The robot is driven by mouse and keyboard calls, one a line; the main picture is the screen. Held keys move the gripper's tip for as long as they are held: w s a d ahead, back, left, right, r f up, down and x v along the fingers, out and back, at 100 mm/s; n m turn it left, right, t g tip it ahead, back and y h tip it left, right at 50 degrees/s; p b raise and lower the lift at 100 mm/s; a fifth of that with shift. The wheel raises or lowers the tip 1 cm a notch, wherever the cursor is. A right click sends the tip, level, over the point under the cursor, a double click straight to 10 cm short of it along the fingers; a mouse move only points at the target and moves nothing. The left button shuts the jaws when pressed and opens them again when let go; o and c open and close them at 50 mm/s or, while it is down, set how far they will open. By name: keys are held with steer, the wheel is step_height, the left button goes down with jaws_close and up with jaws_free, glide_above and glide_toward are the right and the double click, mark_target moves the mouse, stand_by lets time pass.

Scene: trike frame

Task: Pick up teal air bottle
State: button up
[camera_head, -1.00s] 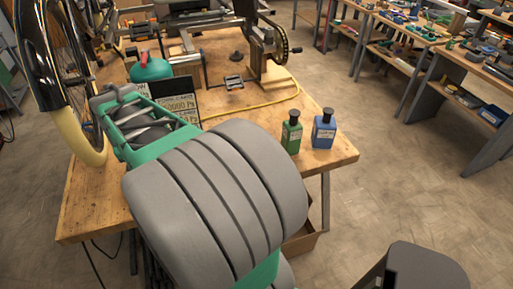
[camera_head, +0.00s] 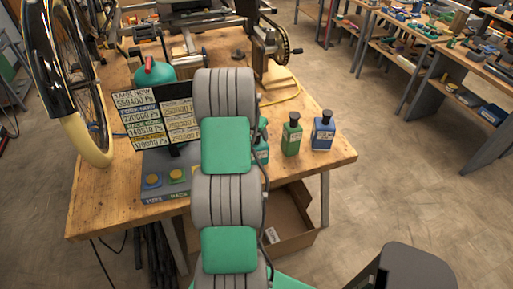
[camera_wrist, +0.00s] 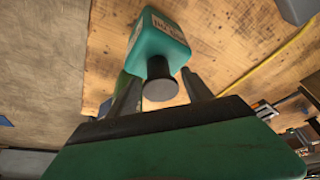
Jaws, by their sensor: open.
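The teal air bottle (camera_wrist: 158,42) is square-bodied with a pale label and a dark round cap (camera_wrist: 160,82). In the head view the bottle (camera_head: 262,152) stands on the wooden bench, mostly hidden behind my arm. In the wrist view my gripper (camera_wrist: 160,88) is open, with one finger on each side of the cap. I cannot tell whether the fingers touch it. In the head view my gripper is hidden behind my arm.
A green bottle (camera_head: 291,135) and a blue bottle (camera_head: 323,132) stand just right of the teal one, near the bench (camera_head: 345,150) edge. A rounded teal object (camera_head: 152,71) sits behind.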

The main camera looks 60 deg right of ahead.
steer(key=shift+c, duration=0.6)
jaws_close()
stand_by(0.3)
